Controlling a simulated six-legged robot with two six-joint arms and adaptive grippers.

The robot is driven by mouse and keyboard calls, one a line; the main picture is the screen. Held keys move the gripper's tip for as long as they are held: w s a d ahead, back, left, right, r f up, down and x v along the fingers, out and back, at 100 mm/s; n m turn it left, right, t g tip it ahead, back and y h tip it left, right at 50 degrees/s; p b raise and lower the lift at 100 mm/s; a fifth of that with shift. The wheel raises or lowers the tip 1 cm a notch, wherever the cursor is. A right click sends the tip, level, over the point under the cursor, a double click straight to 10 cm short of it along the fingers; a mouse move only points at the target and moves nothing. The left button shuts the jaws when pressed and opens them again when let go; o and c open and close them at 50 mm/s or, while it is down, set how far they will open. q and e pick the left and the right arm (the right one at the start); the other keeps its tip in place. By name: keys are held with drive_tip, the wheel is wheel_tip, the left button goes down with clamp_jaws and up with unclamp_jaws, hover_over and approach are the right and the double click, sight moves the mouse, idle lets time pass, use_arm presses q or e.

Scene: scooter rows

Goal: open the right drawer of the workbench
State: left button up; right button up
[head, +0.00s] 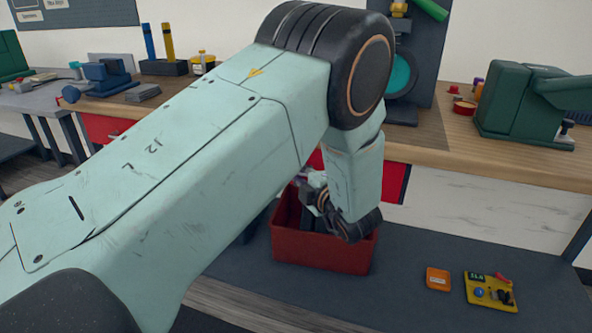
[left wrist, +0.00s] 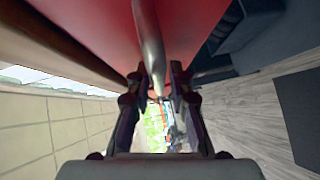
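The right drawer (head: 393,183) of the workbench shows as a red front under the wooden top, partly hidden behind my left arm. In the left wrist view the red drawer front (left wrist: 90,28) fills the upper part, with a grey metal bar handle (left wrist: 148,38) running down from the top. My left gripper (left wrist: 157,82) is open, with one finger on each side of the handle and gaps visible beside it. In the head view my left gripper (head: 318,205) is mostly hidden by its wrist. My right gripper is not in view.
A red bin (head: 320,252) stands on the dark lower shelf (head: 410,255), below my left wrist. An orange box (head: 438,279) and a yellow board (head: 491,293) lie to its right. A green machine (head: 525,105) stands on the workbench top (head: 440,150). Another red drawer (head: 103,128) is at left.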

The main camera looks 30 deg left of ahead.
use_arm(q)
drive_tip(key=shift+a, duration=0.25)
drive_tip(key=shift+w+d, duration=0.1)
drive_tip(key=shift+d, duration=0.1)
drive_tip(key=shift+c, duration=0.4)
clamp_jaws()
